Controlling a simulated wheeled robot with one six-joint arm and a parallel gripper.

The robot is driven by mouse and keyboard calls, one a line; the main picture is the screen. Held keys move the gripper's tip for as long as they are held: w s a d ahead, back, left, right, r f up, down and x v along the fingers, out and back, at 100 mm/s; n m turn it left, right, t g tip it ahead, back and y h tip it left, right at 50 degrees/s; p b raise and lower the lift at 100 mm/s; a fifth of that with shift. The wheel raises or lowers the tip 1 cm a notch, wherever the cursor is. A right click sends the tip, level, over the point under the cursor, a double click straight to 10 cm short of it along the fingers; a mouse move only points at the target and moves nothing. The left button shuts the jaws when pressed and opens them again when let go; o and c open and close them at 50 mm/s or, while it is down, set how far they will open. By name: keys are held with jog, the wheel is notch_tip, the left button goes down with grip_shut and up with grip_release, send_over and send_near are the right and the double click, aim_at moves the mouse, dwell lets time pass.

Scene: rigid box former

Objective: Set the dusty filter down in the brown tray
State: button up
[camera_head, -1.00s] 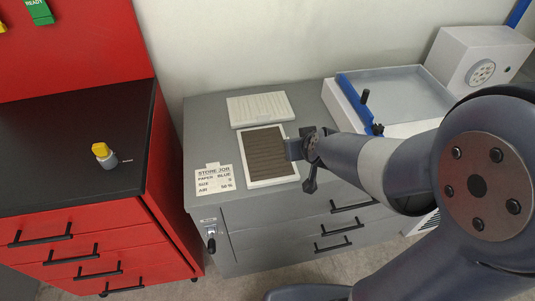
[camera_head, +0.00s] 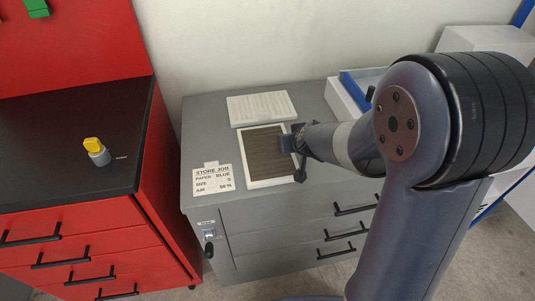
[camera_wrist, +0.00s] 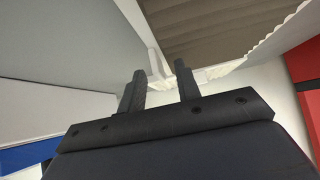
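The dusty filter (camera_head: 265,155) has brown pleats in a white frame and lies on the grey cabinet top. Its brown pleats (camera_wrist: 220,28) also show at the top of the wrist view. My gripper (camera_head: 287,141) is at the filter's right edge in the head view. In the wrist view my gripper (camera_wrist: 160,72) has its two fingers apart, with a small white tab (camera_wrist: 155,62) of the frame at or just beyond the gap. I cannot tell if the fingers touch it. No brown tray is seen.
A white pleated filter (camera_head: 260,107) lies behind the dusty one. A white and blue box (camera_head: 345,95) stands at the right.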

grip_shut()
jog(key=shift+r, duration=0.15)
dwell(0.4)
